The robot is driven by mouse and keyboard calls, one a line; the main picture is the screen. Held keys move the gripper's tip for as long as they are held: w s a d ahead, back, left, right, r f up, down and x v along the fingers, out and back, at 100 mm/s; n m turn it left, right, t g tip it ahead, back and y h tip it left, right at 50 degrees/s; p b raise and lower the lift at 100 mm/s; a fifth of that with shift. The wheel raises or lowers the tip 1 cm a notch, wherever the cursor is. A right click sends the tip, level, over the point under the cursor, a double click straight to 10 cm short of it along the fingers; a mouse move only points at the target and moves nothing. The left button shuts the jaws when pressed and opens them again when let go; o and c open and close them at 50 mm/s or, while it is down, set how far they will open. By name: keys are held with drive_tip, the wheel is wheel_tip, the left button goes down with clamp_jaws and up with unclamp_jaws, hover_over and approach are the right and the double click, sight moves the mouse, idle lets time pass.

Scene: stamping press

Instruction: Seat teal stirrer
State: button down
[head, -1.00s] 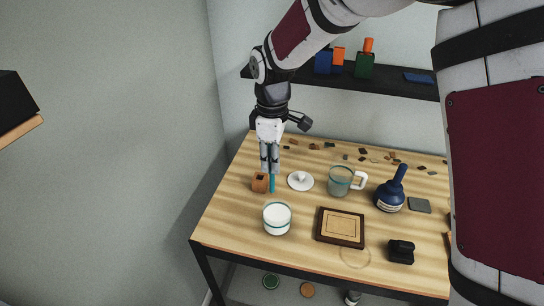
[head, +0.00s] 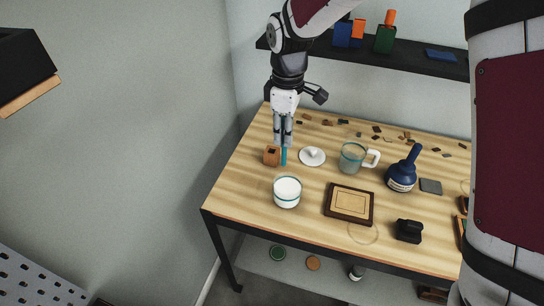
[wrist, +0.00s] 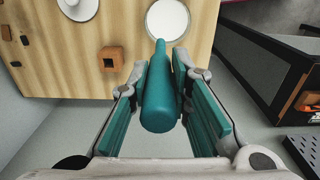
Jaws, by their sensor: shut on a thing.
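My gripper (head: 283,140) is shut on the teal stirrer (head: 284,157), which points down below the fingers. In the wrist view the stirrer (wrist: 160,92) is a round teal rod between the two finger pads, its thick end toward the camera. A small orange-brown wooden block (head: 271,156) with a dark opening stands just left of the stirrer, apart from it in the wrist view (wrist: 111,57). A white cup with a teal band (head: 287,193) stands nearer the front edge. Whether the stirrer's tip touches the table cannot be told.
A white knobbed lid (head: 312,157), a glass mug (head: 352,157), a blue bottle (head: 403,172), a framed wooden board (head: 349,204) and a black object (head: 409,231) stand to the right. Small chips lie along the back. A dark shelf (head: 420,63) hangs above. The table's left front is clear.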

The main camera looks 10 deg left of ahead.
drive_tip(key=w+a+f+b, duration=0.1)
drive_tip(key=w+a+b, duration=0.1)
drive_tip(key=w+b, duration=0.2)
drive_tip(key=w+a+f+b, duration=0.1)
drive_tip(key=w+b, duration=0.3)
drive_tip(key=w, duration=0.5)
drive_tip(key=shift+a+f, duration=0.2)
drive_tip(key=shift+a, duration=0.7)
drive_tip(key=shift+f+b, duration=0.6)
drive_tip(key=shift+f, duration=1.65)
drive_tip(key=shift+f, duration=0.25)
drive_tip(key=shift+f+b, duration=0.3)
drive_tip(key=shift+f, duration=0.05)
drive_tip(key=shift+f+b, duration=0.75)
drive_tip(key=shift+f, duration=1.7)
drive_tip(key=c, duration=1.4)
unclamp_jaws()
